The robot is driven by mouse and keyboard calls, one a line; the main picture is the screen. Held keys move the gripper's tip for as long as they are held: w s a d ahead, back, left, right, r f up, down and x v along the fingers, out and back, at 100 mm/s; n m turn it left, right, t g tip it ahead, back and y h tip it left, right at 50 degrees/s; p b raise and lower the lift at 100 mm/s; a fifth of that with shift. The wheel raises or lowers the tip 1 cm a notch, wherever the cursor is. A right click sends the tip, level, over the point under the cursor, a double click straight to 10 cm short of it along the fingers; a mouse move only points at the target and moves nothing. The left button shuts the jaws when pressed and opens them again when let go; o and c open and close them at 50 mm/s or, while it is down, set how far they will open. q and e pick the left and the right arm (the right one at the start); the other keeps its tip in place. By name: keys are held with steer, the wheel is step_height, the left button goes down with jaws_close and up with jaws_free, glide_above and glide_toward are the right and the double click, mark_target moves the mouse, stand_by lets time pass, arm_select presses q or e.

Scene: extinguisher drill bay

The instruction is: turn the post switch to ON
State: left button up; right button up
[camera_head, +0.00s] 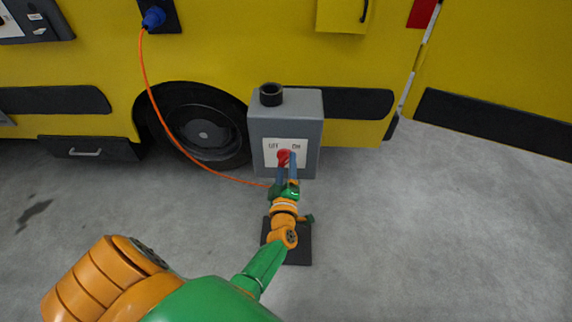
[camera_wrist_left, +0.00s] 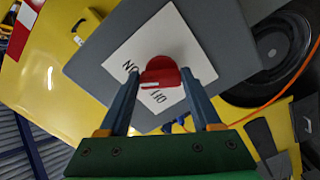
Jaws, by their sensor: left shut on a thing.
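The post switch is a red knob (camera_head: 284,155) on a white plate (camera_head: 270,147) marked OFF at left and ON at right, on the front of a grey box (camera_head: 309,114). My left gripper (camera_head: 286,162) reaches the knob from the front, with a blue-grey finger on each side of it, and is shut on it. In the left wrist view the red knob (camera_wrist_left: 162,72) sits between the fingertips of my left gripper (camera_wrist_left: 160,74). A pale mark shows on the knob, but I cannot tell which word it points to. My right gripper is not in view.
A yellow truck (camera_head: 225,55) with a dark wheel (camera_head: 203,130) stands behind the box. An orange cable (camera_head: 152,95) hangs from a blue plug (camera_head: 153,17) and runs low towards the box. The grey floor (camera_head: 420,230) at right is clear.

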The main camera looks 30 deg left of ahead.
arm_select(q)
steer(key=shift+f+m, duration=0.15)
steer(key=shift+m, duration=0.95)
steer(key=shift+f, duration=0.1)
steer(key=o, duration=1.4)
steer(key=p+v, duration=0.2)
steer(key=v, duration=0.5)
steer(key=shift+s+d+p, duration=0.1)
steer(key=shift+p, duration=0.3)
